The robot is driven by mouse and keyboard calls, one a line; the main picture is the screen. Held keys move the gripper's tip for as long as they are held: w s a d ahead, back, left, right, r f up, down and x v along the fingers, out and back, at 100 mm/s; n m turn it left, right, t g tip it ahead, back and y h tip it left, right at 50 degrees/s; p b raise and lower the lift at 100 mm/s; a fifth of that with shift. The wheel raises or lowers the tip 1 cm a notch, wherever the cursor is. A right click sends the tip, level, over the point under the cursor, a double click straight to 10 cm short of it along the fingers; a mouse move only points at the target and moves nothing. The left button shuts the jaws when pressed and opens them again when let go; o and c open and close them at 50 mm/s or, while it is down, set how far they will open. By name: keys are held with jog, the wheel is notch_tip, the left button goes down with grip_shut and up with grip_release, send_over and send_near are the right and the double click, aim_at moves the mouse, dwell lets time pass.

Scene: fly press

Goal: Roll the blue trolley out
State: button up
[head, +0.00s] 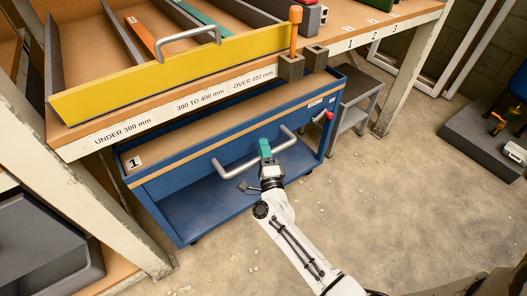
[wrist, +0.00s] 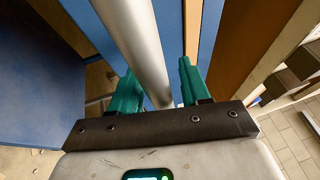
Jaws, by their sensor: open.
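The blue trolley (head: 180,187) stands under the shelf bench, with a wooden top and a label "1" at its left corner. A grey bar handle (head: 236,163) runs along its front, and it also shows in the wrist view (wrist: 136,40). My gripper (head: 265,150) is at the handle, near its right part. In the wrist view my gripper (wrist: 158,85) is open, with the bar running between its two teal fingers. I cannot tell whether either finger touches the bar.
Above the trolley, a yellow-fronted drawer (head: 190,72) with a grey handle sits on the bench (head: 90,143). A grey step stool (head: 357,103) stands right of the trolley. A dark bin (head: 40,245) is at the lower left. The concrete floor (head: 400,200) in front and right is largely free.

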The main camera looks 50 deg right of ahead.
jog(key=shift+c, duration=0.4)
grip_shut()
jog(key=shift+s+f, duration=0.1)
jog(key=shift+s, duration=0.05)
